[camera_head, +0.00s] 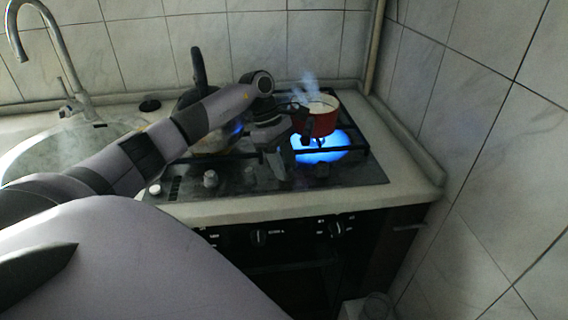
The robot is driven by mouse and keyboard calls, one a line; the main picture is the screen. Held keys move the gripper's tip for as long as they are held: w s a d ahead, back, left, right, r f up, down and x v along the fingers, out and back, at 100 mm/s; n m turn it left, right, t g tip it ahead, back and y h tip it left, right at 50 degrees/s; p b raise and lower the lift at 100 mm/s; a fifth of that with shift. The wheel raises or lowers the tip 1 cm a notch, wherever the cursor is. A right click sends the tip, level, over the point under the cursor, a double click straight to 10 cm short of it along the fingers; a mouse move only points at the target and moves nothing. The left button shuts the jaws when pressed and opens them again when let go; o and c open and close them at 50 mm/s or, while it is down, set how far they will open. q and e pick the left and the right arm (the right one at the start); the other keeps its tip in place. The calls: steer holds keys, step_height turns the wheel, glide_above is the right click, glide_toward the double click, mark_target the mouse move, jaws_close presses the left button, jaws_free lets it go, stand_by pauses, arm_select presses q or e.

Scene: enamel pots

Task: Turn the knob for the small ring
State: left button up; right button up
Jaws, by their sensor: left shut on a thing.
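My left arm reaches in from the left across the gas hob (340,176). My left gripper (275,163) points down at the hob's front knob row, left of the large flame. It is shut on a knob there, which the fingers mostly hide. A grey knob (210,179) stands free to the left, and a white knob (155,189) sits at the far left. A red enamel pot (324,120) stands on the right ring, with a wide blue flame (320,147) under it and steam rising. My right gripper is out of view.
A second pot with an upright dark handle (198,68) stands behind my arm, mostly hidden. A bit of blue flame (237,128) shows near it. A sink (60,155) with a tall tap (58,50) is at the left. A tiled wall closes the right side.

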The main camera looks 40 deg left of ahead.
arm_select(q)
steer(key=shift+w+f+m+g+b, duration=0.15)
steer(key=shift+m+g+b, duration=0.25)
steer(key=shift+m+b, duration=0.7)
steer(key=shift+m+g+b, duration=0.7)
steer(key=shift+m+b, duration=0.1)
steer(key=shift+m, duration=0.9)
steer(key=shift+r, duration=0.2)
steer(key=shift+y, duration=0.3)
steer(key=o, duration=1)
steer(key=shift+r, duration=0.1)
steer(key=v, duration=0.7)
